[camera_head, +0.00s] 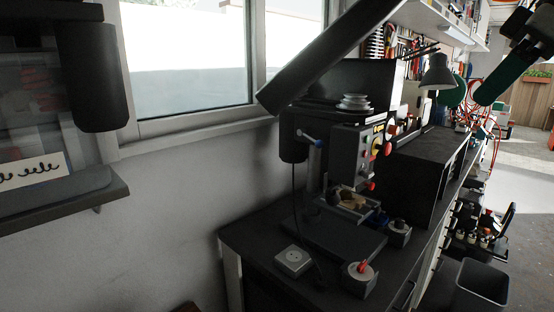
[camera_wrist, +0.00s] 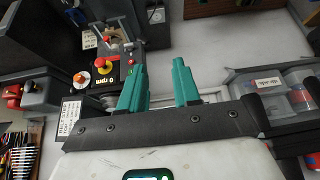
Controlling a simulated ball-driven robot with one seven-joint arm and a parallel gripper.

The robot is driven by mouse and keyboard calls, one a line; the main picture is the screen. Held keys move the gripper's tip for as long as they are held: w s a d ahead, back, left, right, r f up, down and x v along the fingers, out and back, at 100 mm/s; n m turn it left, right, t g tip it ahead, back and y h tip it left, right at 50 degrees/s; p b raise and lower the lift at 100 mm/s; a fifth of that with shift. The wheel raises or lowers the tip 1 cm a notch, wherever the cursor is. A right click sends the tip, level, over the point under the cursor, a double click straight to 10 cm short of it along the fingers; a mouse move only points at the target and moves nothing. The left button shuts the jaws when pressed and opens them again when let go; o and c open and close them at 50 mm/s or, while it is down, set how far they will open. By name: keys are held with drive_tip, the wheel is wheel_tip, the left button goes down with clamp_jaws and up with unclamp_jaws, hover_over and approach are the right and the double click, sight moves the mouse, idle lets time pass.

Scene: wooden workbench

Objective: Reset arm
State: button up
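My gripper (camera_wrist: 159,66) shows in the wrist view, with its two teal fingers spread apart and a clear gap between them. It is open and nothing is held. The fingers point up in the picture, with a control panel (camera_wrist: 108,68) with red and yellow knobs to their left and a pale wall behind them. In the head view I cannot make out the gripper's fingers for certain. Dark and teal parts (camera_head: 505,72) hang at the upper right there.
In the head view, a bench machine (camera_head: 358,152) with knobs stands on the dark workbench (camera_head: 262,232). A socket box (camera_head: 293,261) and an emergency-stop box (camera_head: 359,279) sit in front. A window (camera_head: 190,60) is behind, and a bin (camera_head: 482,287) stands on the floor. In the wrist view, a clear container (camera_wrist: 285,92) is right of the fingers.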

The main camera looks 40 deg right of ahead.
drive_tip(key=w+a+f+t+y, duration=0.3)
drive_tip(key=w+f, duration=1.2)
drive_tip(key=w+a+f+m, duration=0.25)
drive_tip(key=a+f, duration=0.25)
drive_tip(key=f, duration=0.5)
drive_tip(key=w+a+f+m, duration=0.1)
drive_tip(key=w+a+f, duration=0.3)
drive_tip(key=f, duration=0.6)
drive_tip(key=s+a+f+g, duration=0.1)
drive_tip(key=s+a+f, duration=0.3)
drive_tip(key=f, duration=0.3)
drive_tip(key=s+a+f+g+h, duration=0.1)
drive_tip(key=s+a+f+g, duration=0.1)
drive_tip(key=s+a+f, duration=0.3)
drive_tip(key=s+a+f+g, duration=0.1)
drive_tip(key=s+a+f, duration=0.15)
drive_tip(key=f, duration=0.55)
drive_tip(key=s+f+g+h, duration=0.1)
drive_tip(key=s+f, duration=0.3)
drive_tip(key=s, duration=0.4)
drive_tip(key=s+a+f+g+h, duration=0.1)
drive_tip(key=s+f+g+h, duration=0.1)
drive_tip(key=s, duration=0.7)
wheel_tip(320, 180, down, 2)
drive_tip(key=shift+s+f+g+h, duration=0.15)
drive_tip(key=shift+s+g+h, duration=0.15)
drive_tip(key=shift+g, duration=0.2)
